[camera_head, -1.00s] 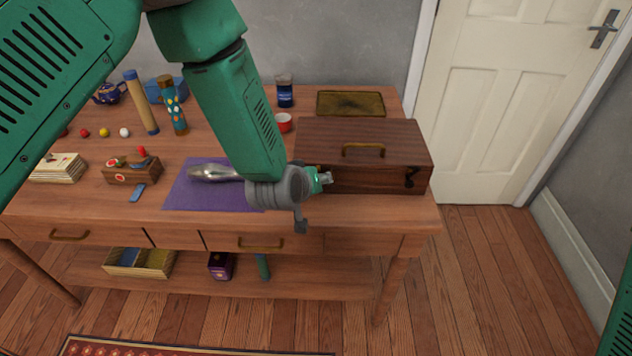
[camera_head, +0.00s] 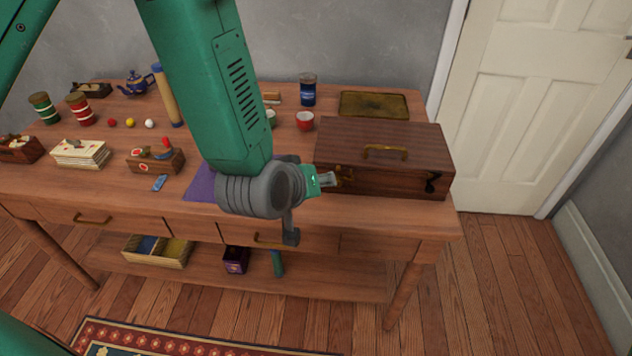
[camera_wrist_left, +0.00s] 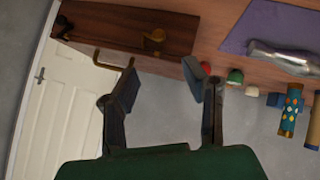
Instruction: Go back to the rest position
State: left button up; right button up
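My left arm comes in from the upper left in the head view, and its gripper (camera_head: 328,180) is in front of the left end of the dark wooden box (camera_head: 395,183); contact cannot be told. In the left wrist view the fingers of my left gripper (camera_wrist_left: 160,80) stand wide apart with nothing held between them. The box (camera_wrist_left: 125,30) shows beyond them, with its lid down and brass fittings. My right gripper is not in view.
The arm hides most of the purple mat (camera_head: 202,184); a silver object (camera_wrist_left: 280,60) lies on it in the wrist view. A red cup (camera_head: 305,121), blue can (camera_head: 308,90) and tray (camera_head: 374,104) stand behind. Floor right of the table (camera_head: 515,270) is clear.

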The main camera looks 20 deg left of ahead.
pick_arm(q)
jog(key=shift+f, duration=0.1)
dwell(0.3)
jog(key=s+a+f+m+g, duration=0.3)
jog(key=s+a+f+g, duration=0.1)
jog(key=s+f, duration=0.6)
jog(key=s+a+f+m+g+y, duration=0.1)
jog(key=s+a+f+g, duration=0.4)
jog(key=s+f, duration=0.5)
jog(key=s+a+m, duration=0.1)
jog(key=s, duration=0.6)
jog(key=shift+s+m, duration=0.15)
jog(key=shift+m, duration=0.25)
